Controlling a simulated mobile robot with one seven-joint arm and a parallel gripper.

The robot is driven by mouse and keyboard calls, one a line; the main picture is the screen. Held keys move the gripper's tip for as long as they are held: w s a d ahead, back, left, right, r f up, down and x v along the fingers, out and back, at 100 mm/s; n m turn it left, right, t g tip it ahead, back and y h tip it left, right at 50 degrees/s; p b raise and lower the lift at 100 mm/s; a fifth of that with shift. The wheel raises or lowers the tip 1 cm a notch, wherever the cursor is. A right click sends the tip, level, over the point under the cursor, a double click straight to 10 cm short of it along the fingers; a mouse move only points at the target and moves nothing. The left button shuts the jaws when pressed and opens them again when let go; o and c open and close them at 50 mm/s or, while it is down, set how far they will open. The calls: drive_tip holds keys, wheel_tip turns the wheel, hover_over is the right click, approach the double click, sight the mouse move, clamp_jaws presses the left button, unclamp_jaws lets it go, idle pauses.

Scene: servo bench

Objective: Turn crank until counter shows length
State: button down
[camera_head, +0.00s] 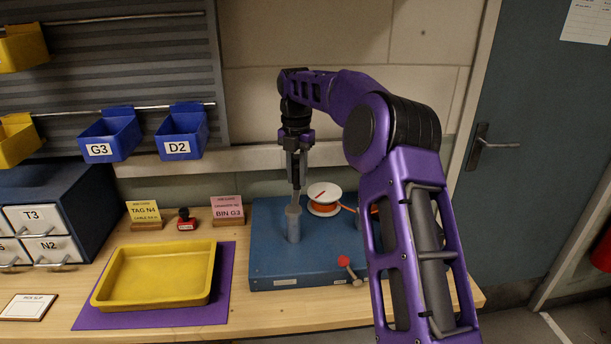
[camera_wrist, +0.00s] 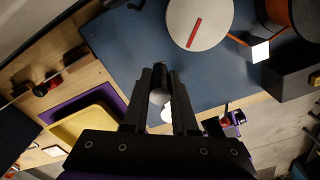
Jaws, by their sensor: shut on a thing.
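The blue bench unit (camera_head: 310,265) stands on the wooden bench; its blue top (camera_wrist: 140,45) also shows in the wrist view. My gripper (camera_head: 296,185) points down above a grey upright cylinder (camera_head: 293,224) at the unit's left. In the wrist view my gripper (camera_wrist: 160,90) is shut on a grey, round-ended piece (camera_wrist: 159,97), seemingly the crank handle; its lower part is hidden. A white disc (camera_head: 324,191) with orange line around it sits behind; the wrist view shows a red mark on this disc (camera_wrist: 211,15). I cannot make out a counter reading.
A red-knobbed lever (camera_head: 344,262) is at the unit's front. My arm hides its right side. A yellow tray (camera_head: 155,300) lies on a purple mat (camera_head: 222,300) to the left. Two sign cards (camera_head: 143,212) and a red stamp (camera_head: 186,222) stand behind. Blue bins hang above.

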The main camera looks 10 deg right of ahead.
drive_tip(key=shift+w+a, duration=0.15)
drive_tip(key=shift+a, duration=0.75)
drive_tip(key=c, duration=0.7)
unclamp_jaws()
wheel_tip(320, 180, up, 12)
idle(0.4)
